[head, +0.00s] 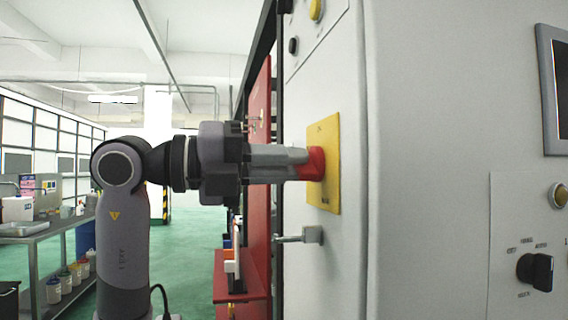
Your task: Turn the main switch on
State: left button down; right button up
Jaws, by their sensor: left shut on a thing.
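The main switch (317,163) is a red rotary knob on a yellow plate (328,185) on the side face of the light grey cabinet. My left gripper (305,163) comes in from the left and is shut on the red knob. Its fingers hide part of the knob, and I cannot read which position the knob points to. My right gripper is not in view.
A metal door handle (302,236) sticks out below the yellow plate. The cabinet's front panel has a black selector knob (535,270) and a screen (555,90). A workbench (45,232) stands at the far left, with open green floor between.

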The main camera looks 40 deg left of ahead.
pick_arm(q)
jog(key=m, duration=0.5)
jog(key=shift+m, duration=0.4)
jog(key=m, duration=0.5)
jog(key=shift+m+p, duration=0.3)
jog(key=shift+m, duration=0.1)
jog(key=c, duration=1.1)
grip_release()
jog(key=shift+c, duration=0.2)
jog(key=shift+a, duration=0.1)
